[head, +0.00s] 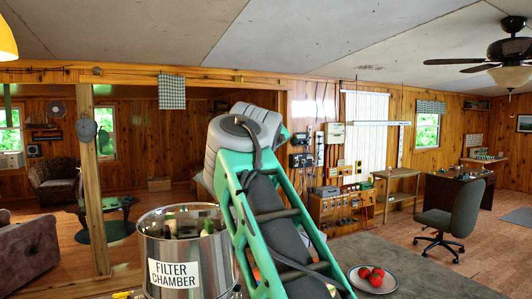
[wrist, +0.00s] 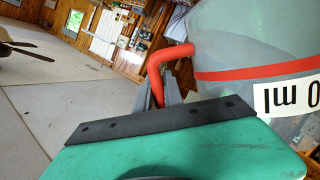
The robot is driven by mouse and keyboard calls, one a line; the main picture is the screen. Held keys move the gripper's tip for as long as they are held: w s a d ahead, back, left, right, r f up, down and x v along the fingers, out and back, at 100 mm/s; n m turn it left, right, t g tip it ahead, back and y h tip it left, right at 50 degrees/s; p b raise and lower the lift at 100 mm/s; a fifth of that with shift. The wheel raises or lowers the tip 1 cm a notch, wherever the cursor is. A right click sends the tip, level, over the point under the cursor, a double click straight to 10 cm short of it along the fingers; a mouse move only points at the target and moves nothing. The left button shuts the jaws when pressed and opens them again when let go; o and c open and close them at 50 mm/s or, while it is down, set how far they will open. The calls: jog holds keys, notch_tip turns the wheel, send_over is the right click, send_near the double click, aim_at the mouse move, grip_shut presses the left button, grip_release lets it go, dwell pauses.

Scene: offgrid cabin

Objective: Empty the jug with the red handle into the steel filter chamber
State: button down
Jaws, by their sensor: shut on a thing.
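The steel filter chamber (head: 187,272), an open shiny cylinder with a white label, stands at the lower left of centre in the head view. In the wrist view, the jug (wrist: 235,35) is a translucent grey vessel with a red band and a label reading "0 ml" upside down. Its red handle (wrist: 170,55) runs down between the fingers of my gripper (wrist: 163,92), which is shut on it. My green and grey arm stands right beside the chamber in the head view. I cannot make out the jug clearly there, nor its contents.
A plate (head: 390,285) with red tomatoes (head: 373,275) lies right of my arm. A wooden post (head: 97,180) rises behind the chamber at left. An office chair (head: 450,222) and dark desk stand far right.

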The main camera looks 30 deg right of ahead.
jog(key=shift+a+r, duration=0.15)
jog(key=shift+r, duration=0.15)
jog(key=shift+w+a+r+n, duration=0.1)
jog(key=shift+a+r+n, duration=0.05)
jog(key=shift+n, duration=0.25)
jog(key=shift+r, duration=0.1)
jog(key=shift+w+a+r+h, duration=0.1)
jog(key=shift+a+h, duration=0.05)
jog(key=shift+h, duration=0.15)
jog(key=shift+a+r+n, duration=0.15)
jog(key=shift+n, duration=0.25)
jog(key=shift+w+a+r, duration=0.1)
jog(key=shift+w+a, duration=0.05)
jog(key=shift+a, duration=0.05)
dwell(0.4)
